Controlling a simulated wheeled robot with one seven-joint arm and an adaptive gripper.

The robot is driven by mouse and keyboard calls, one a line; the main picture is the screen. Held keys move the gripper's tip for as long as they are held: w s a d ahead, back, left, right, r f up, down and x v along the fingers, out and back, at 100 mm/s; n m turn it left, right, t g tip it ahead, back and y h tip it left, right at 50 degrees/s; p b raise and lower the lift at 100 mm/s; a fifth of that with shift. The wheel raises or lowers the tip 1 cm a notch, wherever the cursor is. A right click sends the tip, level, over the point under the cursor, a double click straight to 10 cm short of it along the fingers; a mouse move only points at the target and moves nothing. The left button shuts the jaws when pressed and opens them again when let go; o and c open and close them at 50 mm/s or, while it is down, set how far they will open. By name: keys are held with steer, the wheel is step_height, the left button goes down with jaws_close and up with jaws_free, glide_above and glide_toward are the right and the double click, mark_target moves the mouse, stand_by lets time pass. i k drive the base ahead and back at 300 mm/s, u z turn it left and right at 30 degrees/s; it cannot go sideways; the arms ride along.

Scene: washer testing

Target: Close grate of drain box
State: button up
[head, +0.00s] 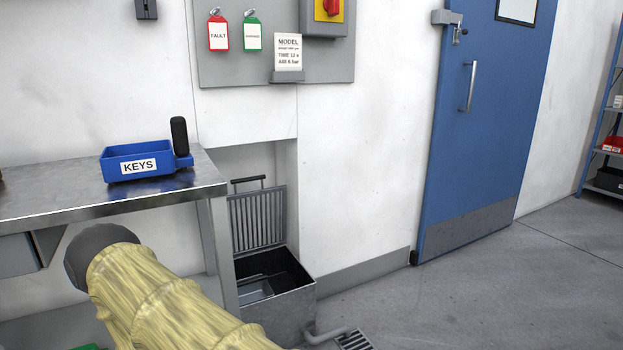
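The drain box (280,311) is a grey metal box on the floor, in a recess of the white wall just right of the metal bench. Its top is open and its dark inside shows. The grate (258,220) stands upright at the back edge of the box, with vertical bars and a black handle (249,181) along its top. My arm, in a pale yellow sleeve, crosses the lower left of the head view, in front of the bench and left of the box. My gripper is not in view.
The metal bench (60,203) stands left of the box, its leg close beside it. A blue KEYS tray (137,162) sits on it. A pipe (326,335) runs from the box to a floor drain (354,340). The floor toward the blue door (478,120) is clear.

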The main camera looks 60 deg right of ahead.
mark_target(236, 196)
steer(key=z, duration=1.1)
steer(key=i, duration=1)
